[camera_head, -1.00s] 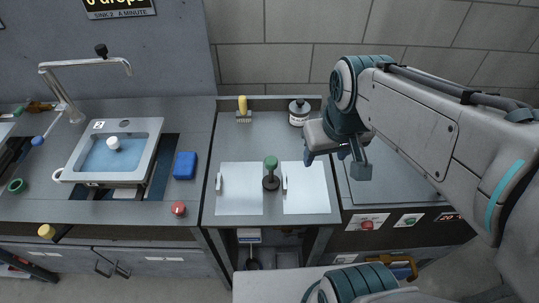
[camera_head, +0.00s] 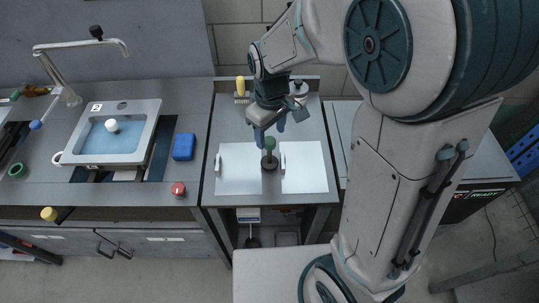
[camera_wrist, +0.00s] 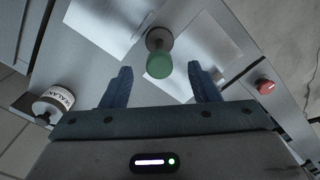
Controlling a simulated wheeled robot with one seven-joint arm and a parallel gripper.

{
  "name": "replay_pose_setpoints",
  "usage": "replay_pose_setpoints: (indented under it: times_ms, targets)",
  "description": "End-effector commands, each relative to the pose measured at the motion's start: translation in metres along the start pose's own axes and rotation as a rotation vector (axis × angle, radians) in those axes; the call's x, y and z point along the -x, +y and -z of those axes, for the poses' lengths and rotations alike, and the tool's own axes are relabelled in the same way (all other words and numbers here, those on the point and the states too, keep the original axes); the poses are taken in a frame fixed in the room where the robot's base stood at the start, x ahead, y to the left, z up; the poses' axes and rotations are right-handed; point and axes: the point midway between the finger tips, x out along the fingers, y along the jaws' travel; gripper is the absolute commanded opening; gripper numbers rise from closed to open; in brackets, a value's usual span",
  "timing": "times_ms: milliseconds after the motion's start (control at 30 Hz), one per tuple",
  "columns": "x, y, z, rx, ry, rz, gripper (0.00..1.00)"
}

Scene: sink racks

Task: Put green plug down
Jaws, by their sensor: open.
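The green plug (camera_head: 270,146) stands upright on the grey counter, between two white sheets. It has a green knob on top and a dark round base. In the wrist view the green plug (camera_wrist: 159,62) shows just beyond the fingertips, near the middle of the gap between them. My gripper (camera_head: 268,136) is open above and just behind the plug in the head view. Its two blue fingers (camera_wrist: 165,80) are spread apart with nothing between them. I cannot tell the exact height of the fingers over the knob.
White sheets (camera_head: 240,178) and (camera_head: 304,178) with small handles flank the plug. A yellow-handled brush (camera_head: 240,88) and a sealant jar (camera_wrist: 55,101) stand behind. A red button (camera_head: 178,189), a blue sponge (camera_head: 183,147) and the sink tray (camera_head: 150,140) lie to the left.

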Motion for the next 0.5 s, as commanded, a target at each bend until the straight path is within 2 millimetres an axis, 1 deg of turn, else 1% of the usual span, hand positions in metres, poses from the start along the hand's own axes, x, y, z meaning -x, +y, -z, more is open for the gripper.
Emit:
replay_pose_setpoints:
  times_ms: [33,100,333,500]
  targets:
    - [-0.008,0.0,-0.001,0.0,-0.004,0.001,0.55]
    - [-0.015,0.0,0.0,-0.001,-0.002,0.001,0.55]
    - [-0.028,0.0,0.001,-0.001,-0.002,0.001,0.55]
    - [-0.047,0.001,0.004,-0.002,-0.004,0.001,0.55]
